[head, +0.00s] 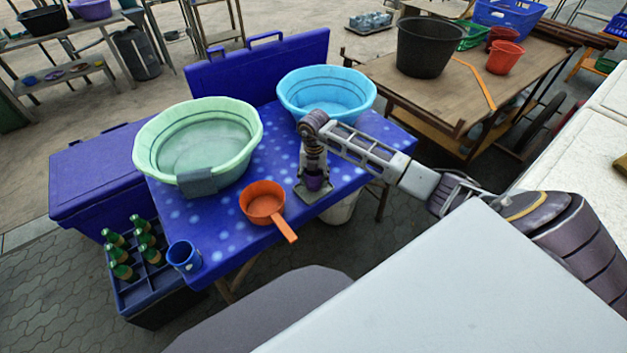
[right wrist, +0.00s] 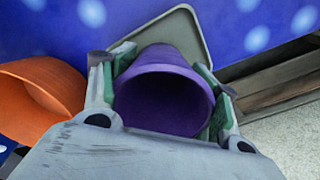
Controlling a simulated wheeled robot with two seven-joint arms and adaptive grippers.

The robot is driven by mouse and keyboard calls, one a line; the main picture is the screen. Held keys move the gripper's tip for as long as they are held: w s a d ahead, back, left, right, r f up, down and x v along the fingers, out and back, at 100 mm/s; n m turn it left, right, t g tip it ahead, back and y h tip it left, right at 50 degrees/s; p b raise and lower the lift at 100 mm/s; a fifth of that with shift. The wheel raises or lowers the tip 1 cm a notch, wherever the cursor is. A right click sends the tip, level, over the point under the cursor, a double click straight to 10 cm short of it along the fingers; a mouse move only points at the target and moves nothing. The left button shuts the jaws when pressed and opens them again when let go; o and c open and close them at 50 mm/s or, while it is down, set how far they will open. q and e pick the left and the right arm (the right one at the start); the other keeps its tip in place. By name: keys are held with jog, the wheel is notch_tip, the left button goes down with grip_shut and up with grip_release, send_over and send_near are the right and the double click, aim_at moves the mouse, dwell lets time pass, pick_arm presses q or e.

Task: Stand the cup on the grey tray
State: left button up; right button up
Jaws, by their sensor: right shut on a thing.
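The purple cup (head: 314,183) is between the fingers of my right gripper (head: 314,172), near the right front edge of the blue table. In the right wrist view my gripper (right wrist: 164,68) is shut on the cup (right wrist: 165,100), one finger on each side, and the cup's open mouth faces the camera. The grey tray (head: 325,194) lies on the table beneath the cup; its far corner shows behind the cup in the right wrist view (right wrist: 183,22). The cup looks roughly upright over the tray. I cannot tell whether its base touches the tray. My left gripper is not in view.
An orange saucepan (head: 263,201) is left of the tray, its handle over the table's front edge. A blue mug (head: 184,256) stands at the left front corner. A green basin (head: 198,145) and a light blue basin (head: 326,92) fill the back of the blue table (head: 225,230).

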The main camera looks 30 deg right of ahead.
jog(key=shift+f, duration=0.8)
jog(key=o, duration=0.7)
jog(key=shift+c, duration=0.2)
jog(key=o, duration=0.4)
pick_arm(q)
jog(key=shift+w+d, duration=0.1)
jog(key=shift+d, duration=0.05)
